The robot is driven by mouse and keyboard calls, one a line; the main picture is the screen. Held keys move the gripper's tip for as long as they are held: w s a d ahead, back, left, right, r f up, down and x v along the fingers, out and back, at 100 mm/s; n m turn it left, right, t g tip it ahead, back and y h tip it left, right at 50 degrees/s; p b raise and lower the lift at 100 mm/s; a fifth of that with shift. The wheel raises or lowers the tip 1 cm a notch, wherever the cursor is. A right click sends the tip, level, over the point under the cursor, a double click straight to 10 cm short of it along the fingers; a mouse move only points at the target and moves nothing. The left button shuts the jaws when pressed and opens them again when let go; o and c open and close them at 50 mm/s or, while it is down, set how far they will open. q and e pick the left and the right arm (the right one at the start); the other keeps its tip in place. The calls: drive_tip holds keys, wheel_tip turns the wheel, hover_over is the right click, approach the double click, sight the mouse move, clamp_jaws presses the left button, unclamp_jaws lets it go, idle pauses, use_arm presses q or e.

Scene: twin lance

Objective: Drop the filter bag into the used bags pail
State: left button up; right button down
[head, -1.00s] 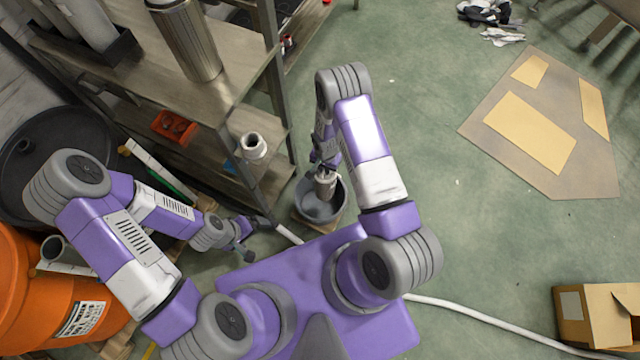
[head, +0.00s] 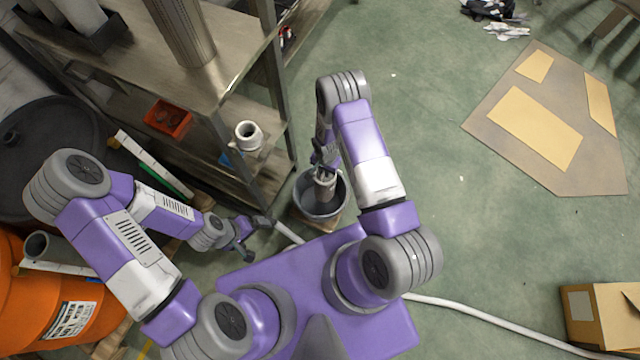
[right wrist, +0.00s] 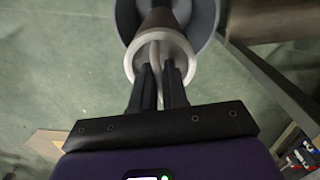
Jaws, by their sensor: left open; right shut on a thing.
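The used bags pail (head: 341,205) is a grey round bucket on a small wooden base, beside the shelf and in front of my base. My right gripper (head: 322,166) is over the pail and shut on the filter bag (head: 325,188), a grey sleeve with a pale ring at its top. In the right wrist view my right gripper (right wrist: 160,88) pinches the handle inside the bag's white ring (right wrist: 187,66). The bag hangs down over the pail (right wrist: 205,18), its lower end hidden. My left gripper (head: 250,238) is open and empty, low to the left of the pail.
A metal shelf (head: 205,85) with an orange bin (head: 168,118) and a white fitting (head: 248,135) stands left of the pail. An orange drum (head: 30,300) is at the lower left. A white hose (head: 470,312) crosses the floor.

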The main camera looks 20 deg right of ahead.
drive_tip(key=c, duration=1.1)
unclamp_jaws()
drive_tip(key=shift+r, duration=0.15)
wheel_tip(320, 180, up, 7)
drive_tip(key=p, duration=0.3)
drive_tip(key=shift+r, duration=0.2)
drive_tip(key=s+a+r+n+y+p, duration=0.1)
drive_tip(key=s+a+r+n+p, duration=0.1)
drive_tip(key=s+a+r, duration=0.1)
drive_tip(key=s+a+r+n+y+p, duration=0.1)
drive_tip(key=s+a+r+n+p, duration=0.1)
drive_tip(key=s+a+r, duration=0.2)
drive_tip(key=s+a+r+n+y+p, duration=0.2)
drive_tip(key=s+a+r+n, duration=0.1)
drive_tip(key=s+r, duration=0.3)
drive_tip(key=shift+s+a+r+t, duration=0.1)
drive_tip(key=shift+s+r+t, duration=0.1)
drive_tip(key=shift+s, duration=0.4)
drive_tip(key=shift+s+a+r+t, duration=0.1)
drive_tip(key=shift+s+r, duration=0.05)
drive_tip(key=shift+s, duration=0.4)
